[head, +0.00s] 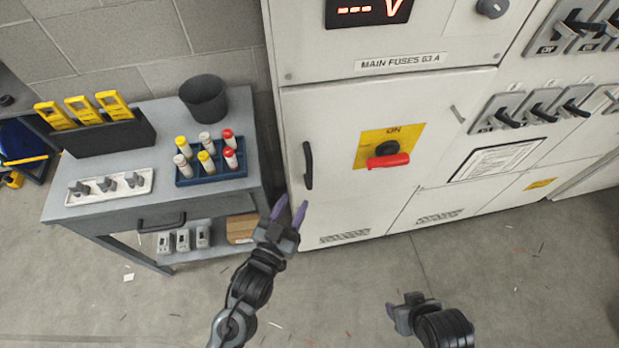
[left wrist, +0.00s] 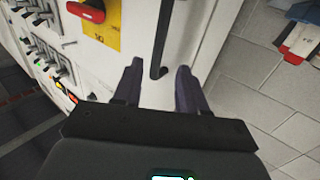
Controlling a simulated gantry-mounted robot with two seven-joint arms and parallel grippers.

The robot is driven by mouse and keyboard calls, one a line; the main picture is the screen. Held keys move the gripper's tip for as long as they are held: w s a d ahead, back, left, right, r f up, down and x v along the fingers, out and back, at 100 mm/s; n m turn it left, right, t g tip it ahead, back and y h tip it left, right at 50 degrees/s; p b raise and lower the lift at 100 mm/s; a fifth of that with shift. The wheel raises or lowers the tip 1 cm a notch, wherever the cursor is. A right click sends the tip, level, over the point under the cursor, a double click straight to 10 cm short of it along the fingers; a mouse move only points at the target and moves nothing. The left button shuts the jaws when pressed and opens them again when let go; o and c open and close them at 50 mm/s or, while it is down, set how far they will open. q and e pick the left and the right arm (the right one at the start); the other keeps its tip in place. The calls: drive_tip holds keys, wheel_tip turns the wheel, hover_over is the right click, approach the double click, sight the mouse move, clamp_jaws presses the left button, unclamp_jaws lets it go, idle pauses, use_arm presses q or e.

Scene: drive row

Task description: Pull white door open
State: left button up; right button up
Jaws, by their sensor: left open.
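The white door (head: 335,205) is the cabinet front under the "MAIN FUSES 63 A" label, and it looks closed. Its black vertical bar handle (head: 308,165) is near its left edge. In the left wrist view the handle (left wrist: 161,40) runs down between the fingertips of my left gripper (left wrist: 158,82), as seen from the camera. In the head view my left gripper (head: 291,211) is open, just below and left of the handle, and appears apart from it. My right gripper (head: 392,311) is low in the head view, away from the door; its jaw opening is unclear.
A red rotary switch (head: 388,160) on a yellow plate marked ON sits right of the handle. A grey workbench (head: 100,212) with fuses, yellow meters and a black cup (head: 204,98) stands close to the door's left. The floor (head: 330,290) in front is clear apart from small scraps.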

sight(308, 177)
use_arm(q)
drive_tip(key=b+x, duration=0.1)
drive_tip(key=x, duration=0.9)
clamp_jaws()
